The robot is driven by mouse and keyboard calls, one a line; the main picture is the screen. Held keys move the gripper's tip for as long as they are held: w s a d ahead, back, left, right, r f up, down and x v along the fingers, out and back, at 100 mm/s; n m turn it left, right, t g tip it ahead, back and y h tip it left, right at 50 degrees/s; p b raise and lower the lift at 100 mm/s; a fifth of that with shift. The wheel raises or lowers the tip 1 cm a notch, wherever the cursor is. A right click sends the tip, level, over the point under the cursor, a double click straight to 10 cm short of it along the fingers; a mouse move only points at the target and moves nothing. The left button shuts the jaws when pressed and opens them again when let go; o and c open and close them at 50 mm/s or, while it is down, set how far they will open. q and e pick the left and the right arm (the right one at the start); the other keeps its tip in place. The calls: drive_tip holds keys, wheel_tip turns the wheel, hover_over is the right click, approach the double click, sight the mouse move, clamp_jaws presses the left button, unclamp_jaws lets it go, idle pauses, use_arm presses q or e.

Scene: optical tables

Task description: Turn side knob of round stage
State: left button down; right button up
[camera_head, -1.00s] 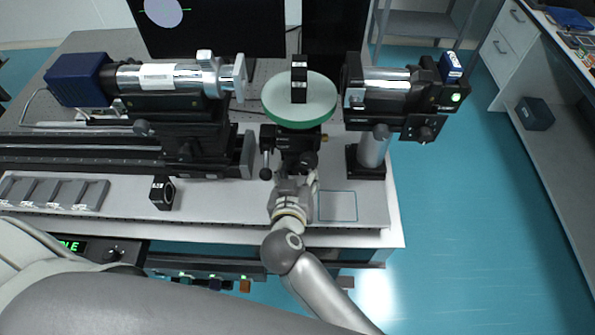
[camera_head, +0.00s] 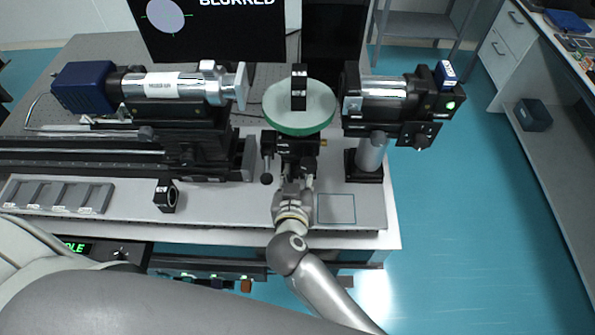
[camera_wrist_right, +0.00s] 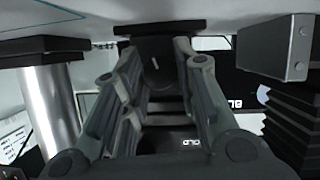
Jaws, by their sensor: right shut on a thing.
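The round stage (camera_head: 285,122) has a pale green disc top and a black mount (camera_head: 284,147) beneath, near the table's front. My right gripper (camera_head: 293,180) reaches the front of this mount from below and is shut on a dark part there, which appears to be the side knob. The fingers mostly hide it in the head view. In the right wrist view, the fingers (camera_wrist_right: 155,65) stand on both sides of the dark knob (camera_wrist_right: 154,68). My left gripper is not in view.
A barrel device with a blue end (camera_head: 83,87) stands on the left and another (camera_head: 390,98) on a post on the right, both close to the stage. A small black block (camera_head: 165,196) and a grey slotted tray (camera_head: 55,195) lie front left. The screen (camera_head: 208,32) reads BLURRED.

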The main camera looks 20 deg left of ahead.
idle(0.4)
drive_tip(key=o, duration=1)
drive_tip(key=shift+s, duration=0.1)
drive_tip(key=v, duration=1.2)
